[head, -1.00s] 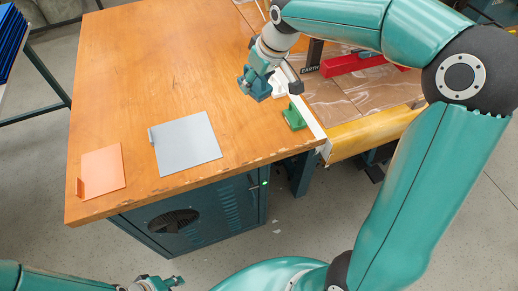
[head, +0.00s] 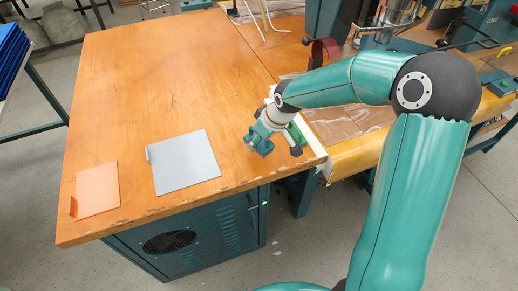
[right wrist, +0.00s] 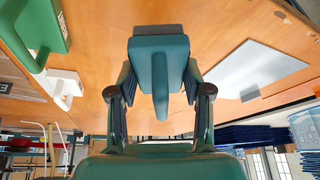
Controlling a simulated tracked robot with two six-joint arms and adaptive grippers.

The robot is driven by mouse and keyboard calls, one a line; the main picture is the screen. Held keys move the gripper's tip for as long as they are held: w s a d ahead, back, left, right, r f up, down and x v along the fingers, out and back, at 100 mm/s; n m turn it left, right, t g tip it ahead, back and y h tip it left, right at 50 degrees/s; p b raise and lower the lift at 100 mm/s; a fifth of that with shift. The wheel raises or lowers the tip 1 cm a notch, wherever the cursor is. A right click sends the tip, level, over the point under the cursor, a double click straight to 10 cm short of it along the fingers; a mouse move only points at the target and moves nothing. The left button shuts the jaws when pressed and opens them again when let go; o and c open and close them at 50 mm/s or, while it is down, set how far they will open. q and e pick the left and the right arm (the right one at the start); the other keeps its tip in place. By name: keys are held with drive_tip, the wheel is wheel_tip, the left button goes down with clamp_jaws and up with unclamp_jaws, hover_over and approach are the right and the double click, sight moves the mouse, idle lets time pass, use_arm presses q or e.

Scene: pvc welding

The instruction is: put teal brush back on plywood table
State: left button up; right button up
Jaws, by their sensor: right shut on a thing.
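My right gripper (right wrist: 158,95) is shut on the teal brush (right wrist: 160,66), which fills the middle of the right wrist view between the two fingers. In the head view the brush (head: 263,148) is at the end of my right gripper (head: 271,143), over the right front part of the plywood table (head: 180,85). I cannot tell whether the brush touches the tabletop or hangs just above it. My left gripper is not in view.
A grey sheet (head: 185,163) and an orange sheet (head: 97,190) lie to the left on the table. A green tool (right wrist: 42,28) and a white one (right wrist: 65,86) are close to the brush. Bare wood lies between brush and grey sheet.

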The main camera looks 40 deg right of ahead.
sight(260, 148)
drive_tip(key=shift+f, duration=2.05)
drive_tip(key=shift+f, duration=0.1)
drive_tip(key=o, duration=1.2)
drive_tip(key=shift+r, duration=0.3)
drive_tip(key=a+v, duration=0.1)
drive_tip(key=v, duration=1)
drive_tip(key=shift+s+d+r, duration=0.25)
drive_tip(key=shift+d+r, duration=0.05)
drive_tip(key=shift+d, duration=0.2)
